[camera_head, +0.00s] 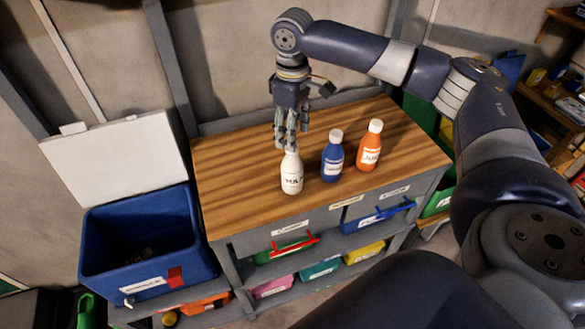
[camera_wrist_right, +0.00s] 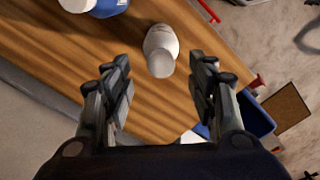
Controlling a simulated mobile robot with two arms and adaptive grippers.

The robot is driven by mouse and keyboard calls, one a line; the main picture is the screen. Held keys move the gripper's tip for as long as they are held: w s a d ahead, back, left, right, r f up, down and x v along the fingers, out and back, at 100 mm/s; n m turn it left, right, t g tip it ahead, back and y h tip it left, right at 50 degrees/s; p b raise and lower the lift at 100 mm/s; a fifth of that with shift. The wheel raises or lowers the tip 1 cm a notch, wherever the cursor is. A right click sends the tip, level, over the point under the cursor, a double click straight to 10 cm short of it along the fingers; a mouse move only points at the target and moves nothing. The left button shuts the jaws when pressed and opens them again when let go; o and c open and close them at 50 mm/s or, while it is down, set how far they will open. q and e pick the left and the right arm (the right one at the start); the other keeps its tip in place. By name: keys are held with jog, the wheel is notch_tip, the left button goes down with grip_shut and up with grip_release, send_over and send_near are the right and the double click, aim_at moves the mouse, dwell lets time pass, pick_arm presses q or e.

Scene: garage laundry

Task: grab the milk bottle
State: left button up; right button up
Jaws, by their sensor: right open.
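The white milk bottle (camera_head: 291,175) stands upright on the wooden tabletop, near its front edge, at the left of a row of three bottles. It also shows in the right wrist view (camera_wrist_right: 160,45), between and beyond the fingertips. My right gripper (camera_head: 291,143) points down just above and behind the milk bottle's cap in the head view. In the wrist view the gripper (camera_wrist_right: 163,85) is open, with its two fingers apart and nothing between them. My left gripper is not in view.
A blue bottle (camera_head: 332,158) and an orange bottle (camera_head: 369,147) stand to the right of the milk bottle. A blue bin (camera_head: 140,240) with its white lid raised is left of the table. The tabletop's left part (camera_head: 235,180) is clear. A wall stands behind.

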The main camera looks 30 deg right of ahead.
aim_at(292, 167)
jog(key=shift+w+f+p, duration=0.15)
jog(key=shift+f+p, duration=0.15)
jog(key=shift+f, duration=0.45)
jog(key=shift+f+p, duration=0.4)
jog(key=shift+f, duration=0.25)
jog(key=f, duration=0.3)
jog(key=shift+s+f+p, duration=0.1)
jog(key=shift+s+p, duration=0.15)
jog(key=shift+p, duration=0.1)
jog(key=shift+w, duration=0.15)
jog(key=shift+c, duration=0.4)
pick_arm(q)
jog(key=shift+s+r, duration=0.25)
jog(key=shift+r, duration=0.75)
pick_arm(e)
grip_shut()
